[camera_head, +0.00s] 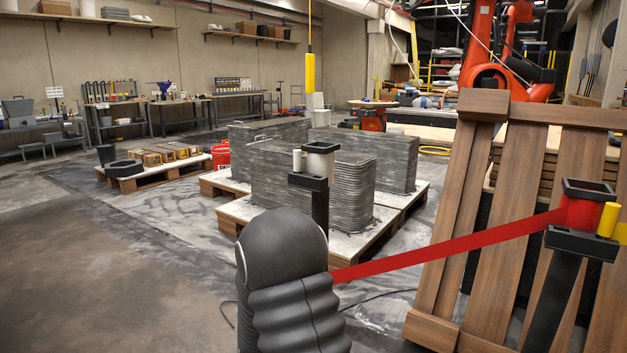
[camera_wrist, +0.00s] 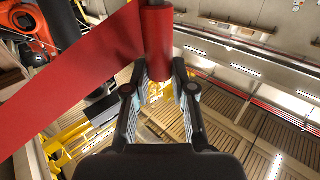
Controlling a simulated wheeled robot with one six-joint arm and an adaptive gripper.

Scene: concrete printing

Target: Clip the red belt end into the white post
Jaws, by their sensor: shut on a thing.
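The red belt (camera_head: 450,245) stretches from the red head of a black post (camera_head: 580,213) at the right to behind my dark arm in the head view. The wrist view shows the belt (camera_wrist: 75,75) running off to the lower left from its red, roller-like end (camera_wrist: 158,45). My gripper (camera_wrist: 160,78) is shut on this belt end, one finger on each side. In the head view my arm hides the gripper and the belt end. The white post (camera_head: 320,162), a black post with a white head and a small white cylinder beside it, stands beyond my arm, slightly right.
Grey printed concrete walls (camera_head: 310,185) on pallets stand behind the white post. A wooden slatted panel (camera_head: 480,215) leans at the right, behind the belt. A yellow cylinder hangs above (camera_head: 309,72). The floor at the left (camera_head: 110,270) is clear.

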